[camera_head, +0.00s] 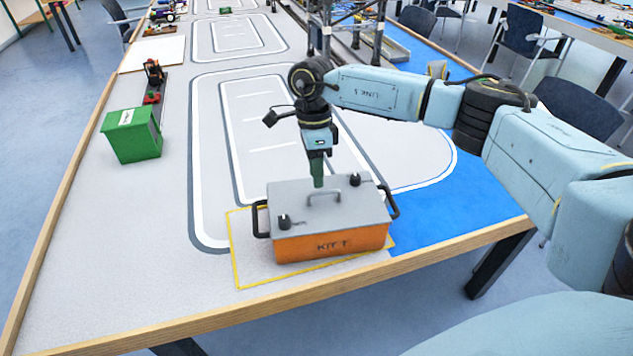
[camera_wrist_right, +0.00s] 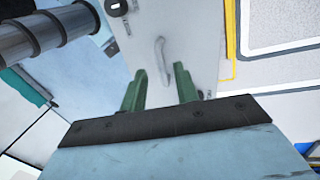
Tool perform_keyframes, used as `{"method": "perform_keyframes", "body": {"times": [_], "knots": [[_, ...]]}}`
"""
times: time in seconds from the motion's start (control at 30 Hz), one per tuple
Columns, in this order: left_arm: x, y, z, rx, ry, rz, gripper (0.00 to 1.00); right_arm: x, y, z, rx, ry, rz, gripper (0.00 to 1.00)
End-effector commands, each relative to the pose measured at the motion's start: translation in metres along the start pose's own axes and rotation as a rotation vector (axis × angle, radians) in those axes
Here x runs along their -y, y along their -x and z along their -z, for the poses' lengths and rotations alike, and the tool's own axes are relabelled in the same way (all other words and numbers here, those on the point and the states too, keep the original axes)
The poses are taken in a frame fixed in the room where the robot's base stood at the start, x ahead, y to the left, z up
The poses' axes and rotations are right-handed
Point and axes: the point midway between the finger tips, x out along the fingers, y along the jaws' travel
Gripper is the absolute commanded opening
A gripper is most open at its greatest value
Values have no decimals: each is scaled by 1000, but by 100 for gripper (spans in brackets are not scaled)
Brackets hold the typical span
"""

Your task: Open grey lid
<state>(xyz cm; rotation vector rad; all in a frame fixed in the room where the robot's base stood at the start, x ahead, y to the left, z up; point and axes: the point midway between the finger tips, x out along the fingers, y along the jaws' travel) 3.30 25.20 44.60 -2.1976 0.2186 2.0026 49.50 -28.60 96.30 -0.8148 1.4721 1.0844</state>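The grey lid (camera_head: 300,212) lies flat and closed on an orange box (camera_head: 290,250) marked KIT at the front of the table. A grey bar handle (camera_head: 324,196) stands on the middle of the lid, with a black knob near each of two corners. My right gripper (camera_head: 318,184) points down just above the handle. In the right wrist view its two green fingers (camera_wrist_right: 159,72) are spread apart, with the lid handle (camera_wrist_right: 161,60) showing between and beyond their tips. Whether they touch it is unclear. My left gripper is not in view.
The box has black side handles and stands in a yellow outline (camera_head: 236,262) near the wooden table edge. A green box (camera_head: 133,138) stands at the left. A metal gantry (camera_head: 345,25) stands behind. The grey table top between them is mostly clear.

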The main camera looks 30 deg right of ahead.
Motion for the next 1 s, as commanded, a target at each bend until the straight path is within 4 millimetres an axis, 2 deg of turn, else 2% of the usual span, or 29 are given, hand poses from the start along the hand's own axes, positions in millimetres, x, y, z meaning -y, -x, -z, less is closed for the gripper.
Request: {"method": "perform_keyframes", "body": {"times": [0.03,0.2,0.57,0.8,1.0], "knots": [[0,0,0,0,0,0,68,-1,-9,0,-1,0,-2,31],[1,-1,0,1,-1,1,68,0,-27,0,1,1,-2,31],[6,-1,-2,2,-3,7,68,0,-32,-1,2,1,0,31],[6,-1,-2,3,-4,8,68,0,-32,-1,2,1,0,2],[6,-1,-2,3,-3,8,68,0,-32,-1,2,1,0,0]]}}
